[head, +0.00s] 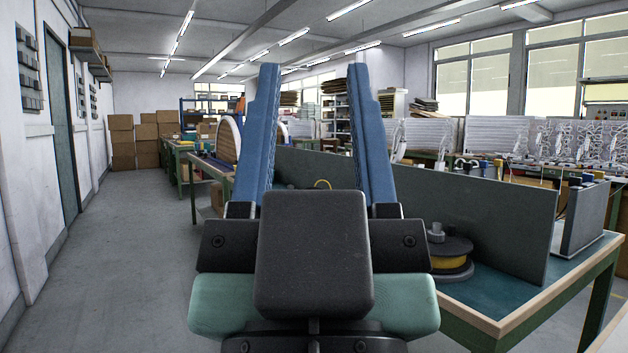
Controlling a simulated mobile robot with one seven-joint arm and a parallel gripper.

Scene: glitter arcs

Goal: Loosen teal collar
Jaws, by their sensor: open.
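My gripper (313,80) is in the middle of the head view, seen from behind its dark body. Its two long blue fingers point up and away from me and are spread wide apart. I cannot make out a teal collar anywhere in this view. A pale teal padded part below the black block belongs to my own arm. My gripper's body hides part of the bench and floor beyond it.
A teal-topped workbench (500,292) with a green frame stands at right. On it are a grey upright panel (490,222) and a spool of yellow cable (452,268). Cardboard boxes (122,140) are stacked at the back left. Grey floor (120,270) is clear at left, along the wall.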

